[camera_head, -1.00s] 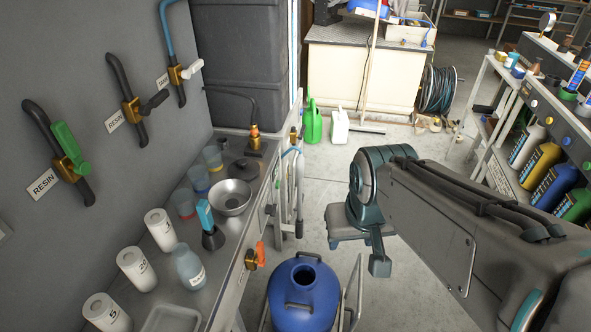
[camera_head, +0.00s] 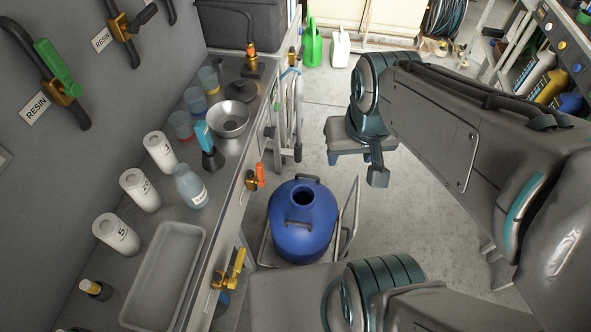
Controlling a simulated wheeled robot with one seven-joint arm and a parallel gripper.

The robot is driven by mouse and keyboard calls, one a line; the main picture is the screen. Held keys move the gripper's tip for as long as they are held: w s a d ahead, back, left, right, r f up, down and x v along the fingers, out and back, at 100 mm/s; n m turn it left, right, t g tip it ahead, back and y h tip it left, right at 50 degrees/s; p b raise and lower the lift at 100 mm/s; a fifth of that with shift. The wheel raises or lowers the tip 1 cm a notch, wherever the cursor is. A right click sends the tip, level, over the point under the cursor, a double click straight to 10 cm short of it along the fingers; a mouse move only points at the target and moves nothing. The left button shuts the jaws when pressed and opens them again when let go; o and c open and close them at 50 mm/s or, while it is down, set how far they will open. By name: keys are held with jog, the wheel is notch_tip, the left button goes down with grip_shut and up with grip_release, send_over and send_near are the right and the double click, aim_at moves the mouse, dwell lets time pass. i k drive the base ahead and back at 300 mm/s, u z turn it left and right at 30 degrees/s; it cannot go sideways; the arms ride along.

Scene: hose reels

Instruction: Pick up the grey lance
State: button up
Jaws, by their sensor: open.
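I cannot pick out the grey lance for certain. Slim pale grey upright parts (camera_head: 298,115) with a light blue hose loop stand at the bench's right end; I cannot tell whether the lance is among them. My gripper (camera_head: 355,168) is at the end of my arm, right of those parts and over the floor, pointing down. Its right finger shows clearly and its left one is mostly hidden by the grey link. It is open, with nothing seen between the fingers.
A steel bench (camera_head: 215,178) along the left wall carries white tubs, a steel bowl (camera_head: 231,118) and a grey tray (camera_head: 150,313). A blue drum (camera_head: 302,232) stands on a trolley beside it. A hose reel (camera_head: 447,18) is at the back. Floor behind my gripper is clear.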

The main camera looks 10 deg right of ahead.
aim_at(298, 80)
jog(key=z, duration=0.05)
jog(key=k, duration=0.5)
jog(key=z, duration=1.5)
jog(key=i, duration=2.3)
jog(key=u, duration=2.45)
